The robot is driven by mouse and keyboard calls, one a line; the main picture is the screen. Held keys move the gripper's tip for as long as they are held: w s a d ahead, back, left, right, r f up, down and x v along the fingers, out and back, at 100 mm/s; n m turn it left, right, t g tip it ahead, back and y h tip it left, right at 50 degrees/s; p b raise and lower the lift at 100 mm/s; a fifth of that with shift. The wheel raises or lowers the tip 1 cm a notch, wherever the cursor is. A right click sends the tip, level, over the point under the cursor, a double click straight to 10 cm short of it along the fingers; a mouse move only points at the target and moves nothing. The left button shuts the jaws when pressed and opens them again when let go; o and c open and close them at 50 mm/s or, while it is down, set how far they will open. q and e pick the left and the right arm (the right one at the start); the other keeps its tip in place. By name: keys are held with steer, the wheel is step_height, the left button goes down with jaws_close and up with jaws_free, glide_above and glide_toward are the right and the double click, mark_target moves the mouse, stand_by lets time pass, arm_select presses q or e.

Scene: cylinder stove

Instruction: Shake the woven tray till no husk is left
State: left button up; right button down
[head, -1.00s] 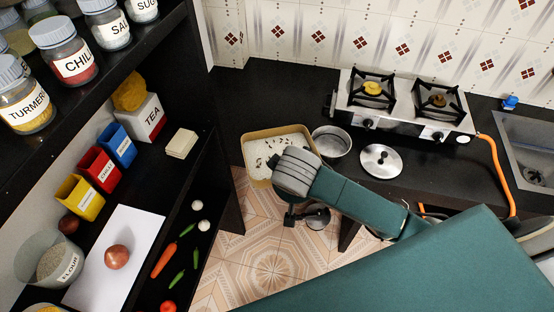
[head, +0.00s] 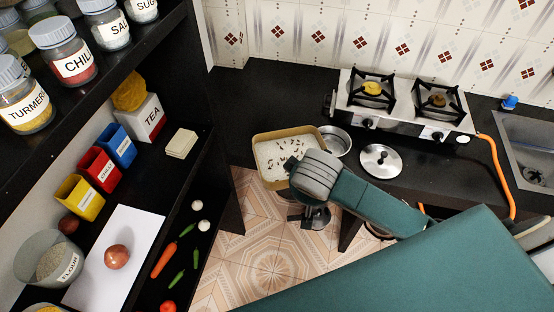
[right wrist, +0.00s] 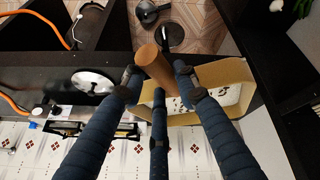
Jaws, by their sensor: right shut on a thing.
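The woven tray (head: 286,132) is a tan, shallow, square-edged tray at the counter's front edge in the head view. White grains with several dark husks scattered among them lie in it. In the right wrist view, the tray (right wrist: 222,72) shows behind my fingers, with part of the white contents and dark specks visible. My right gripper (right wrist: 158,82) is shut on its round brown handle (right wrist: 152,60), with fingers on both sides. In the head view my right wrist hides the handle and the tray's near right corner. My left gripper is not in view.
A steel pot (head: 338,143) is just right of the tray, partly covered by it. A lid (head: 380,160) lies on the counter below the two-burner stove (head: 405,105). A dark shelf (head: 200,150) with containers and vegetables stands left. Tiled floor (head: 255,250) is open below.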

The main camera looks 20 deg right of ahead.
steer(key=shift+w, duration=0.1)
steer(key=shift+w+a, duration=0.4)
steer(key=shift+a, duration=0.35)
steer(key=shift+w+a, duration=0.45)
steer(key=shift+a, duration=0.3)
steer(key=shift+w+a, duration=0.4)
steer(key=shift+a, duration=0.35)
steer(key=shift+d, duration=0.1)
steer(key=shift+s+d, duration=0.4)
steer(key=shift+d, duration=0.3)
steer(key=shift+s+d, duration=0.45)
steer(key=shift+d, duration=0.25)
steer(key=shift+s+d, duration=0.4)
steer(key=shift+d, duration=0.3)
steer(key=shift+w+a, duration=0.45)
steer(key=shift+a, duration=0.3)
steer(key=shift+w+a, duration=0.4)
steer(key=shift+a, duration=0.35)
steer(key=shift+w+a, duration=0.45)
steer(key=shift+a, duration=0.3)
steer(key=shift+s+d, duration=0.1)
steer(key=shift+s+d, duration=0.4)
steer(key=shift+d, duration=0.3)
steer(key=shift+s+d, duration=0.4)
steer(key=shift+d, duration=0.35)
steer(key=shift+s+d, duration=0.4)
steer(key=shift+d, duration=0.3)
